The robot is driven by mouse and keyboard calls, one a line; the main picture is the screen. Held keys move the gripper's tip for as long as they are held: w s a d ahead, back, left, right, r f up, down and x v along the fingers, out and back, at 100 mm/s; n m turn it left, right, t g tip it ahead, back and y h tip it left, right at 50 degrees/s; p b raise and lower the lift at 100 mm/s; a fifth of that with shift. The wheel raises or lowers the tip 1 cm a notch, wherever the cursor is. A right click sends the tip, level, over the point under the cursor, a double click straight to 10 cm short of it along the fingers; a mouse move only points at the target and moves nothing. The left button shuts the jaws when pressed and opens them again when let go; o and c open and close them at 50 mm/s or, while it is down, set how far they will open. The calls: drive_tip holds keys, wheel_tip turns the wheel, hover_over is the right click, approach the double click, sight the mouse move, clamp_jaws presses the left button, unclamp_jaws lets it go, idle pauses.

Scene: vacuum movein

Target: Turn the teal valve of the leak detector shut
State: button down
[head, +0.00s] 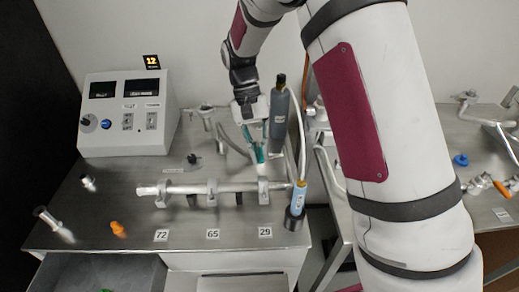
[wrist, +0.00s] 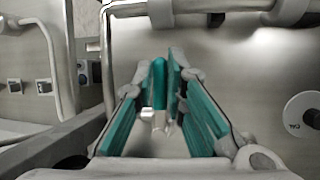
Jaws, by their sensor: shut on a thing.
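The teal valve (wrist: 159,84) shows in the wrist view as a narrow teal handle above a small silver stem. It stands between the fingertips of my gripper (wrist: 157,66), whose inner pads are also teal. The gripper is shut on the handle. In the head view my gripper (head: 254,143) reaches down at the right end of the horizontal metal pipe (head: 232,187). There the valve and finger pads blend together, so the handle's angle is hard to tell.
A grey bottle (head: 280,122) stands close to the right of my gripper, with a blue-bodied gauge (head: 298,199) in front. A control box (head: 127,112) stands at the back left. An orange piece (head: 118,229) lies on the front-left bench. Labels line the front edge.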

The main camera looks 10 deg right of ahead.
drive_tip(key=shift+w+r, duration=0.1)
drive_tip(key=c, duration=1.6)
unclamp_jaws()
drive_tip(key=shift+c, duration=0.2)
drive_tip(key=v, duration=1.2)
